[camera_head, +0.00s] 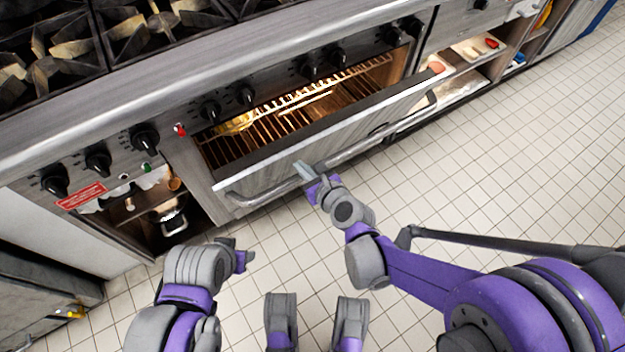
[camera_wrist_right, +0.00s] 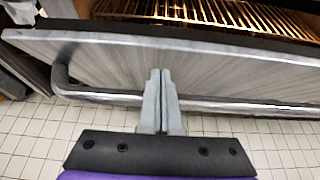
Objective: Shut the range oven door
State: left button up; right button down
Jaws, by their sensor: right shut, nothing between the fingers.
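The range oven door (camera_head: 270,168) is partly open in the head view, tilted outward with its top edge away from the oven. The lit oven cavity with wire racks (camera_head: 300,105) shows behind it. A bar handle (camera_head: 350,153) runs along the door's outer face. My right gripper (camera_head: 304,172) is shut and empty at the outer face of the door, near the handle. In the right wrist view the closed fingers (camera_wrist_right: 160,85) overlap the handle (camera_wrist_right: 235,105) and point at the door panel (camera_wrist_right: 110,65); contact is unclear. My left gripper (camera_head: 243,255) is low, apart from the door; its fingers are unclear.
Black knobs (camera_head: 144,138) line the range front above the oven, with burner grates (camera_head: 150,30) on top. Open shelves with a pot (camera_head: 172,218) are left of the oven, and more shelves (camera_head: 480,48) are right. The tiled floor (camera_head: 470,150) in front is clear.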

jog(key=shift+w+a+r, duration=0.35)
jog(key=shift+w+a, duration=0.15)
jog(key=shift+w, duration=0.15)
